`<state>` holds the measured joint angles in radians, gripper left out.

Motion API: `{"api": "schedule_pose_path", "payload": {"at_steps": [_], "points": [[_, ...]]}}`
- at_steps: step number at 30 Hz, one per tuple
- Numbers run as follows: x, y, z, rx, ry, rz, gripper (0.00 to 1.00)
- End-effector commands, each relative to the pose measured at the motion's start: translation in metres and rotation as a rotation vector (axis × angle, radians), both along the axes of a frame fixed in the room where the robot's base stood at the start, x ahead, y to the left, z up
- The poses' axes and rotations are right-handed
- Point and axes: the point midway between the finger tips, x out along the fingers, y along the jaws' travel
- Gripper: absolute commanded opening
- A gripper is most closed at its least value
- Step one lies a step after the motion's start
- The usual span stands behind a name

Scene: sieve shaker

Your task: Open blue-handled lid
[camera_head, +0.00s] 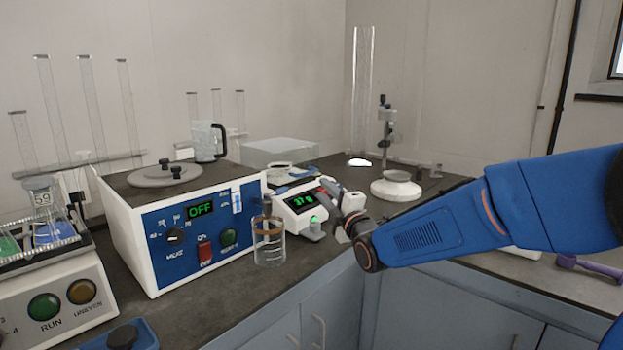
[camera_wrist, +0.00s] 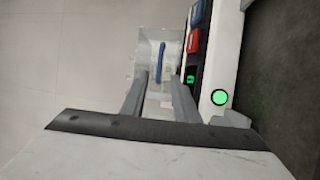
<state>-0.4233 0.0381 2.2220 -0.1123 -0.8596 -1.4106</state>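No contact with the handle is visible.
The small device has a green button (camera_wrist: 219,97) close to my right finger. A white dish stand (camera_head: 396,188) is behind my arm. The shaker (camera_head: 55,300) is far left.

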Motion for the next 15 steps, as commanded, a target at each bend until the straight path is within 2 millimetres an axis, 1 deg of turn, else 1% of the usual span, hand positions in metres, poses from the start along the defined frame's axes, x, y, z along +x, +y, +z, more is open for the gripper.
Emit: {"api": "schedule_pose_path", "payload": {"at_steps": [1,9,15], "points": [[0.008,0.005,0.001,0.0,0.0,0.0,0.28],[0.049,0.027,0.009,0.0,0.0,0.0,0.28],[0.072,0.04,0.013,0.0,0.0,0.0,0.28]]}}
